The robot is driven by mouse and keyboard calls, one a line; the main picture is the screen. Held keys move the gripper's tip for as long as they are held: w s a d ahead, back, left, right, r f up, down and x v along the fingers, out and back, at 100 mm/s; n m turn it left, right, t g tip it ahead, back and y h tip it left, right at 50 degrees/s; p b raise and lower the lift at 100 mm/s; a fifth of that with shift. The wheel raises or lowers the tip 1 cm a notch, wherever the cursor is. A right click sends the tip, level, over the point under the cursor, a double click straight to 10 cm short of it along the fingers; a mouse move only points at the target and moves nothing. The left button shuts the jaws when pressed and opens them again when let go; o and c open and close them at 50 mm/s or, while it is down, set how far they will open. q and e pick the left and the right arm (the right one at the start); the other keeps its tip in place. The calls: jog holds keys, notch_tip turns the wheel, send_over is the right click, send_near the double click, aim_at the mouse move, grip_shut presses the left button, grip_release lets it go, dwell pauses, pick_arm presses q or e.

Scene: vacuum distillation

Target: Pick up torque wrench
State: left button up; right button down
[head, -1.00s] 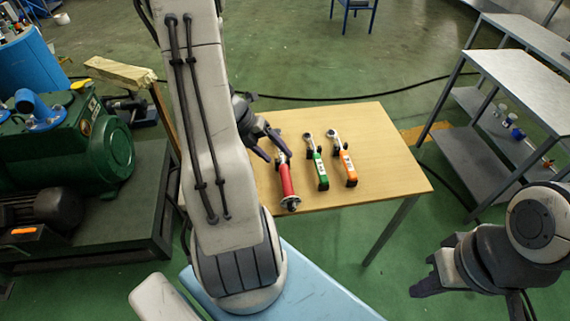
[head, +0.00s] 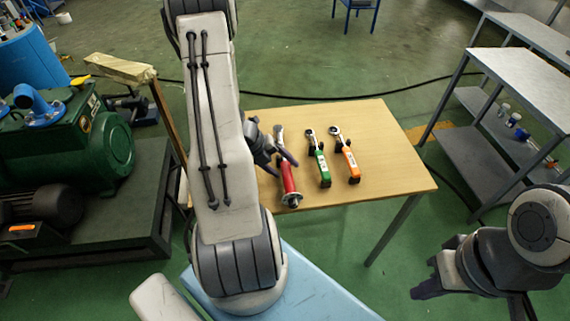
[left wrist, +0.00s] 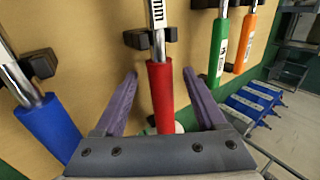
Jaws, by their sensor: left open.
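A torque wrench with a red handle (head: 288,178) lies on the wooden table, its metal head toward the far side; it also shows in the left wrist view (left wrist: 160,95). A green-handled wrench (head: 322,166) and an orange-handled wrench (head: 351,164) lie to its right. A blue-handled wrench (left wrist: 50,128) lies to its left in the left wrist view; my arm hides it in the head view. My left gripper (head: 281,163) is open at the red handle, with one purple finger on each side of it (left wrist: 160,84). My right gripper (head: 424,278) hangs off the table at the lower right, its fingers apart and empty.
The wooden table (head: 400,170) is clear right of the orange wrench. Dark holders prop up the wrenches. Grey metal shelving (head: 520,75) stands to the right. A green pump (head: 100,140) sits on a dark bench at the left.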

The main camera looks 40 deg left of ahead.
pick_arm(q)
jog(key=shift+w+f, duration=0.1)
jog(key=shift+f, duration=0.05)
grip_shut()
dwell(1.4)
